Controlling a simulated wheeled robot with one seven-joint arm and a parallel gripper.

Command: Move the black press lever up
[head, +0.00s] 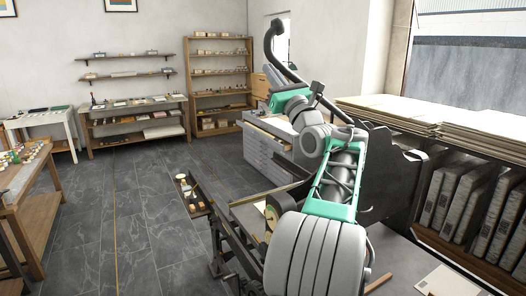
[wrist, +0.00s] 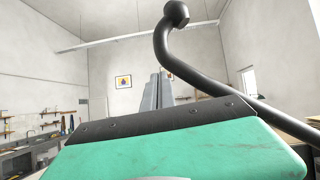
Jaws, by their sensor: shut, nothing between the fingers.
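The black press lever (head: 290,73) rises up and to the left from the press, bends upward and ends in a round knob. In the wrist view the lever (wrist: 163,47) curves above and to the right of my fingers, its knob near the top edge. My gripper (head: 271,77) is just below the lever's bend in the head view. Its grey fingers (wrist: 158,88) are shut with nothing between them. I cannot tell whether they touch the lever. The lever's lower end is hidden behind my arm in the head view.
The dark press body (head: 395,165) stands behind my arm. A grey drawer cabinet (head: 266,150) is beyond it. Paper stacks (head: 470,125) lie on a shelf unit at right. A wooden shelf (head: 220,75) stands at the back wall. The floor (head: 110,210) at left is mostly clear.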

